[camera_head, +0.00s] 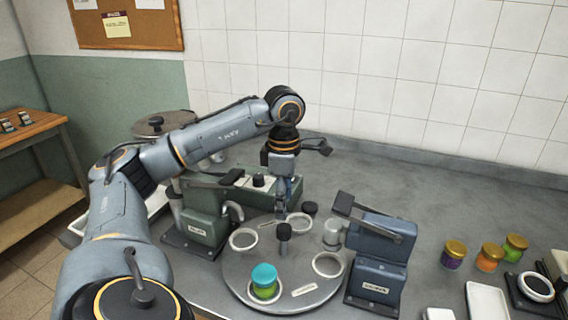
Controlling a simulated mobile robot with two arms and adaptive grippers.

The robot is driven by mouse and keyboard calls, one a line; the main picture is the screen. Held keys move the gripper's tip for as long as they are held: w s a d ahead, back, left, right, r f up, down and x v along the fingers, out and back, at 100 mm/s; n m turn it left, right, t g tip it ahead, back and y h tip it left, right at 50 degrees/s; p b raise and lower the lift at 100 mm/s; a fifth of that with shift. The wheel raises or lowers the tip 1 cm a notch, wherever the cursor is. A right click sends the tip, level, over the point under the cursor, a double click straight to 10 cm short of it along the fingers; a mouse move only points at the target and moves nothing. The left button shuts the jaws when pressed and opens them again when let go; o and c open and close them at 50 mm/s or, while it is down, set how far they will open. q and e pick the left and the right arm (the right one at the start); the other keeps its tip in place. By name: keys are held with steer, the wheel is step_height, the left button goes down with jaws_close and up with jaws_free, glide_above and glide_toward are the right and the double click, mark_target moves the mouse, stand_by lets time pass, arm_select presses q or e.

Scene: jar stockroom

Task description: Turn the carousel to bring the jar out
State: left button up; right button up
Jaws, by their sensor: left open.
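The carousel (284,283) is a round grey disc on the bench with several white ring seats and a dark upright knob (284,231) near its middle. A jar (264,281) with a teal lid and green contents stands in the front seat, which faces me. The other ring seats on the left (243,239), at the back (299,223) and on the right (328,265) look empty. My left gripper (281,210) points down over the back of the carousel, behind the knob. It is open, and I cannot tell whether it touches anything. My right gripper is out of view.
A green machine (200,217) stands left of the carousel and a blue one (378,262) stands right, with a small clear container (332,234) beside it. Purple (453,254), orange (489,257) and green (514,247) jars and a white tray (487,300) are at the right. The back-right bench is clear.

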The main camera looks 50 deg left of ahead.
arm_select(q)
steer(key=shift+r, duration=1.7)
